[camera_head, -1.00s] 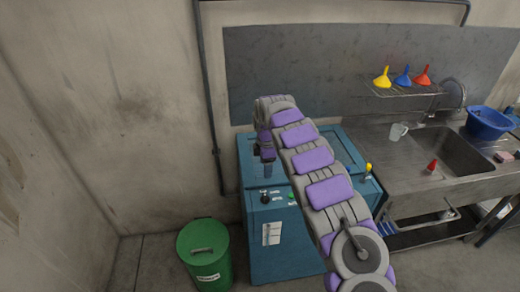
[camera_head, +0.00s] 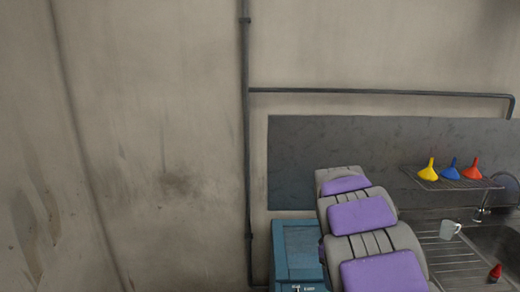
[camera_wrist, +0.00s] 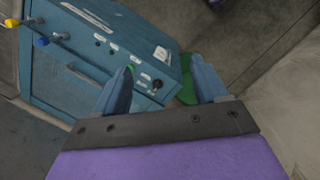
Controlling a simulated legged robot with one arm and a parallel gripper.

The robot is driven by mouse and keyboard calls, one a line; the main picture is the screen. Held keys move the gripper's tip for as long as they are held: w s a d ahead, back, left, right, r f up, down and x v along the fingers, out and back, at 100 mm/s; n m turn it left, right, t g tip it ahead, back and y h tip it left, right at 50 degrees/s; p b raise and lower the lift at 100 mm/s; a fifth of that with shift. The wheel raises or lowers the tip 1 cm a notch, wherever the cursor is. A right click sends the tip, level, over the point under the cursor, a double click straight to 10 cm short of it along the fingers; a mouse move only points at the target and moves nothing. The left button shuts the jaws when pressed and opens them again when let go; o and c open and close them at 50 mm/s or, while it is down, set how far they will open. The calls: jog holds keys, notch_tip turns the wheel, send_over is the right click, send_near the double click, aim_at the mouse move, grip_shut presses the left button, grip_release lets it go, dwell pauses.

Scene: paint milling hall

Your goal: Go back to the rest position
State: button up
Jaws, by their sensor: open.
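My gripper (camera_wrist: 165,88) shows in the wrist view with its two blue-grey fingers spread apart and nothing between them. Beyond the fingers is the blue machine cabinet (camera_wrist: 75,85), with knobs and labels on its panel. In the head view, my purple and grey arm stretches up in front of the blue cabinet (camera_head: 300,250), of which only the upper left part shows. My gripper is not visible in the head view.
A rack (camera_head: 462,182) holds a yellow funnel (camera_head: 428,171), a blue funnel (camera_head: 450,171) and a red funnel (camera_head: 472,170). A white mug (camera_head: 449,229) and a red cone-shaped item (camera_head: 495,273) are by the sink (camera_head: 500,243). A dark pipe (camera_head: 247,150) runs along the wall.

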jog(key=s+a+f+m+b, duration=0.1)
jog(key=s+a+m, duration=0.1)
jog(key=s, duration=1)
jog(key=s+a+f+m+y+b, duration=0.1)
jog(key=s+a+f+m+b, duration=0.1)
jog(key=s, duration=1)
jog(key=s+a+f+m+g+b, duration=0.1)
jog(key=s+m, duration=0.3)
jog(key=s, duration=0.8)
jog(key=shift+s+a+f+m+y+b, duration=0.15)
jog(key=shift+a+f+m+y+b, duration=0.25)
jog(key=shift+a+f, duration=0.4)
jog(key=shift+r, duration=0.1)
